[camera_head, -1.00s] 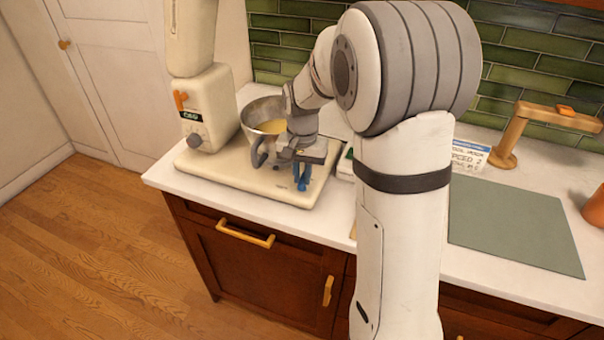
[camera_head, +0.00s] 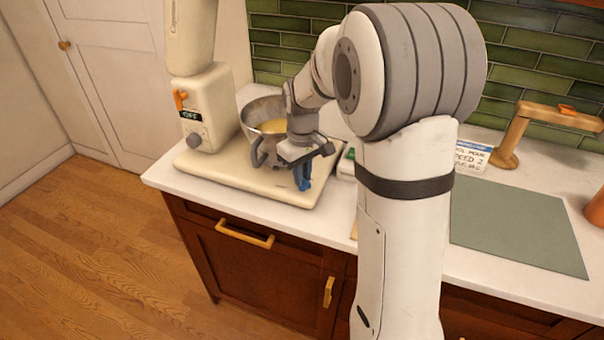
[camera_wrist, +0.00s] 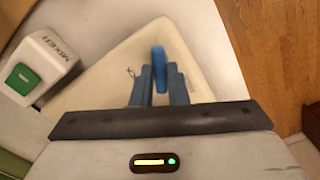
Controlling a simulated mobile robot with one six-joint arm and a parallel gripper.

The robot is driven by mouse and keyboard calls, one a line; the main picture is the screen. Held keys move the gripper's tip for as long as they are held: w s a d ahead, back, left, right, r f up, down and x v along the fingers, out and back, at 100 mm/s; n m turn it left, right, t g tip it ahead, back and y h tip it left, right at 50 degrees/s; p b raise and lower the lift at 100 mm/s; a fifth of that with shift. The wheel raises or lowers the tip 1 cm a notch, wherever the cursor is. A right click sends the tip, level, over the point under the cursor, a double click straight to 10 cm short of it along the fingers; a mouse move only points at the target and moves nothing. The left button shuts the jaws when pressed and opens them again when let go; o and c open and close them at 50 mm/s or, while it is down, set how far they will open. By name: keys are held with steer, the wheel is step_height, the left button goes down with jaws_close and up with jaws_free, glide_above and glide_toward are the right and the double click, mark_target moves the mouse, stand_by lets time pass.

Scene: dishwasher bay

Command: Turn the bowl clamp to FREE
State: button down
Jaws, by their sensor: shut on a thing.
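The bowl clamp is a blue lever (camera_wrist: 158,58) on the cream mixer base (camera_wrist: 186,40). In the wrist view its end sticks out between the two fingers of my gripper (camera_wrist: 158,78), which is shut on it. A small dark mark is on the base left of the lever; I cannot read it. In the head view my gripper (camera_head: 302,173) is low over the right part of the mixer base (camera_head: 225,178), in front of the bowl. The metal bowl (camera_head: 258,108) holds something yellow and is partly hidden by my wrist. The clamp's exact setting cannot be read.
The mixer stand (camera_head: 208,110) has an orange lever (camera_head: 180,98), a display reading OFF and a grey knob (camera_head: 194,141). A white box with a green button (camera_wrist: 23,79) is labelled MIXER. A card (camera_head: 470,157), a wooden stand (camera_head: 513,135) and a grey-green mat (camera_head: 513,223) are at right.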

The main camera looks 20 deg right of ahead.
steer(key=n, duration=0.5)
steer(key=shift+n, duration=0.3)
stand_by(0.4)
steer(key=c, duration=1.4)
jaws_free()
steer(key=shift+c, duration=0.2)
step_height(320, 180, up, 8)
steer(key=shift+f, duration=0.1)
